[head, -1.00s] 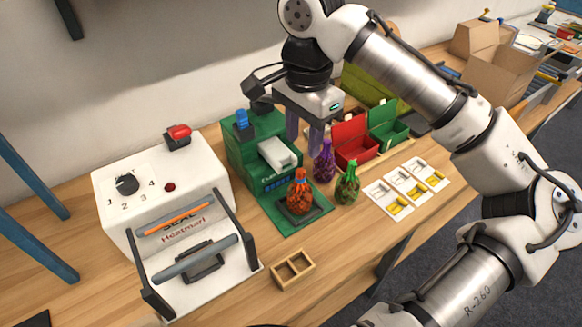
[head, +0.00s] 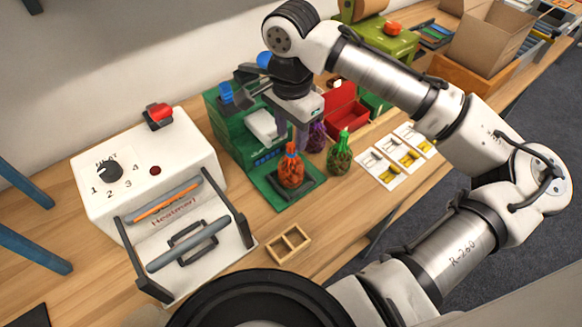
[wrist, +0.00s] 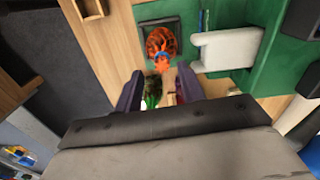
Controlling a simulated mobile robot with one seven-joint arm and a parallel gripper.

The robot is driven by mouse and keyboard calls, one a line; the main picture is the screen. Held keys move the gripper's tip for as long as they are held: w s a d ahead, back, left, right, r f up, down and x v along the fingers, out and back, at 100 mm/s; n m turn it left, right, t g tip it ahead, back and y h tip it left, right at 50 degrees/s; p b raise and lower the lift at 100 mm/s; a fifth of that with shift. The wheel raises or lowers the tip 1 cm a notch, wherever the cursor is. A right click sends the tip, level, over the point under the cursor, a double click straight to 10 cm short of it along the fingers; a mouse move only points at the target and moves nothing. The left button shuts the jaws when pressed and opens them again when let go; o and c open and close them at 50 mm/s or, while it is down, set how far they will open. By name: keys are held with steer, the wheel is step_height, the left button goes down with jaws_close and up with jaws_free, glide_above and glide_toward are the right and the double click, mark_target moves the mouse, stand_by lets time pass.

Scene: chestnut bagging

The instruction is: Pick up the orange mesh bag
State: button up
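The orange mesh bag (head: 291,172) stands upright on a dark square plate on the green machine's base. In the wrist view the orange bag (wrist: 160,41) lies beyond my fingertips, its neck pointing toward them. My gripper (head: 296,140) hangs just behind and above the orange bag in the head view. In the wrist view my gripper (wrist: 159,88) is open, its two purple fingers apart. The green bag (wrist: 153,90) shows between the fingers, below them. No bag is visibly gripped.
A purple bag (head: 316,137) and the green bag (head: 339,158) stand right of the orange one. The green machine (head: 237,130) is close behind. A white heat sealer (head: 150,175) stands left, a small wooden tray (head: 289,244) in front. Label cards (head: 398,155) lie right.

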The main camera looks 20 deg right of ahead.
mark_target(290, 146)
steer(key=shift+w+a+f+p, duration=0.1)
steer(key=shift+f+p, duration=0.3)
steer(key=shift+f, duration=1.85)
jaws_close()
